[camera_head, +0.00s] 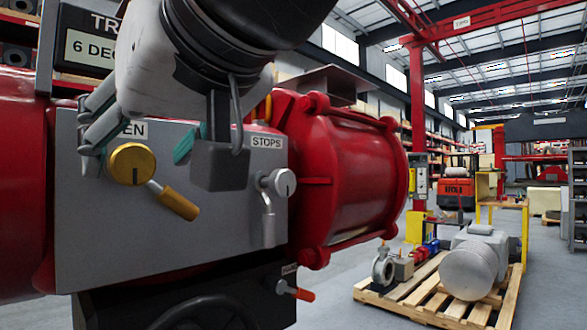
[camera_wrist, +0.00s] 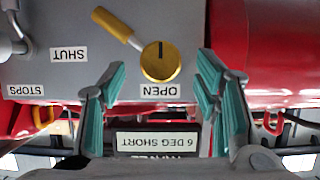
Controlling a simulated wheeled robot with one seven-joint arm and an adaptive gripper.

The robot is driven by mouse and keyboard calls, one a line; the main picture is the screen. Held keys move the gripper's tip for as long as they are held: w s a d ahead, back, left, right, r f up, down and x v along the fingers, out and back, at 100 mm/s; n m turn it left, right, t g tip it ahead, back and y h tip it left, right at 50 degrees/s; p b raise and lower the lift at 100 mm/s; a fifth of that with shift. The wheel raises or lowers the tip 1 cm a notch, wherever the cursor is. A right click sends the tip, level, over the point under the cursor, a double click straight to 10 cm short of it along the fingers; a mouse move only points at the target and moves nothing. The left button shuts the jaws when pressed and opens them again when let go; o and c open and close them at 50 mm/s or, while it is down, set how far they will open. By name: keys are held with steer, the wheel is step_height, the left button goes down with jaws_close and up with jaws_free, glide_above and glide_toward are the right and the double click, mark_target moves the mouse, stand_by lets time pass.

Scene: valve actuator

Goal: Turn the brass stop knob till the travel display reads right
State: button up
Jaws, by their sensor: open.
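The brass stop knob (camera_head: 132,164) is on the grey panel (camera_head: 75,230) under a partly covered label ending in "EN". In the wrist view, which is upside down, the knob (camera_wrist: 160,61) has a dark pointer line and sits by the OPEN label. The travel display (camera_head: 88,50) is partly hidden by my arm; in the wrist view it (camera_wrist: 158,140) reads "6 DEG SHORT". My gripper (camera_wrist: 160,75) is open and empty, its teal-padded fingers apart on either side of the knob in that view. In the head view my gripper (camera_head: 142,138) is close to the knob; contact cannot be told.
A lever with a yellow grip (camera_head: 178,203) reaches out beside the knob. A silver knob with a lever (camera_head: 275,185) is under the STOPS label. A red cylinder (camera_head: 345,175) is right of the panel, a dark handwheel (camera_head: 205,312) below. A loaded pallet (camera_head: 430,310) stands on the floor.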

mark_target(135, 160)
steer(key=shift+x, duration=2.2)
steer(key=c, duration=1.2)
